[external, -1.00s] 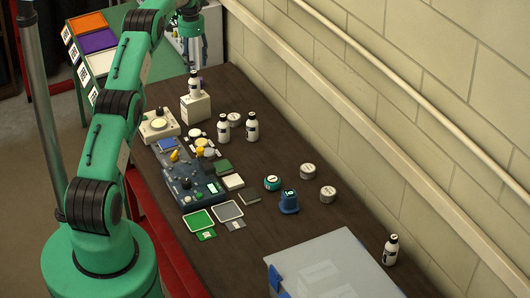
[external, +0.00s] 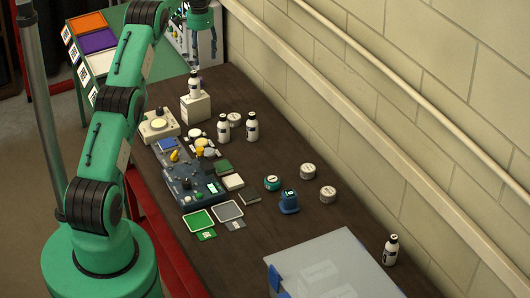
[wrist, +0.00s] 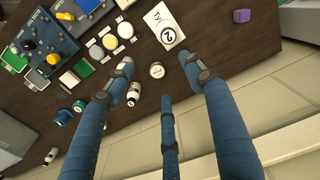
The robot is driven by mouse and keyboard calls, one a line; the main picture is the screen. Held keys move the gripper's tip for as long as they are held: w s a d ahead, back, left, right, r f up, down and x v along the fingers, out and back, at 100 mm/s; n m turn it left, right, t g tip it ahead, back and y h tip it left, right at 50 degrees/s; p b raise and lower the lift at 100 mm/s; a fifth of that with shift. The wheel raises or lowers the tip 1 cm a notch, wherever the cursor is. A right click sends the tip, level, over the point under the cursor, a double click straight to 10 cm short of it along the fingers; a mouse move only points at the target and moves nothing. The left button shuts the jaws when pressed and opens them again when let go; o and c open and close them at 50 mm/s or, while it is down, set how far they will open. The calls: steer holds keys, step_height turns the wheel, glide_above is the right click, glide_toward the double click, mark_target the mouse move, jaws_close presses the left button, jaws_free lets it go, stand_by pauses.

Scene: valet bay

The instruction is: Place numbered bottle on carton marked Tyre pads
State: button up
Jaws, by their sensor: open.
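A white bottle with a dark cap (external: 194,84) stands upright on a white carton (external: 196,108) at the far end of the dark table. In the wrist view, a round white face marked 2 (wrist: 167,36) shows over a pale box top, beyond the fingertips.
Two similar bottles (external: 223,129) (external: 252,127) stand right of the carton, beside a grey tin (external: 234,119). A white device with a round pad (external: 159,126) is at left. Another bottle (external: 390,250) stands far right near a clear-lidded case (external: 335,265). A block wall runs along the right.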

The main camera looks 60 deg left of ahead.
steer(key=w+d+r, duration=0.4)
steer(key=d+r, duration=0.6)
steer(key=s+d+r+t, duration=0.1)
steer(key=d+r, duration=0.6)
steer(key=d, duration=0.4)
steer(key=s+d+r+m+y, duration=0.1)
steer(key=d+r, duration=0.5)
steer(key=d, duration=0.5)
steer(key=d+r+t, duration=0.1)
steer(key=d+r, duration=0.6)
steer(key=d, duration=0.4)
steer(key=s+d+r+t, duration=0.1)
steer(key=s+d+r, duration=0.1)
steer(key=s+d, duration=0.65)
steer(key=s+d+r+t, duration=0.15)
steer(key=s+d, duration=0.45)
steer(key=d, duration=0.6)
steer(key=s+d+f, duration=0.4)
steer(key=s+d, duration=0.2)
steer(key=s, duration=0.3)
steer(key=s+d+f+m+h, duration=0.1)
steer(key=s+d+f, duration=0.2)
steer(key=s+d, duration=0.4)
steer(key=s+t, duration=0.1)
steer(key=s, duration=0.2)
steer(key=shift+f, duration=0.4)
steer(key=shift+s+f, duration=0.1)
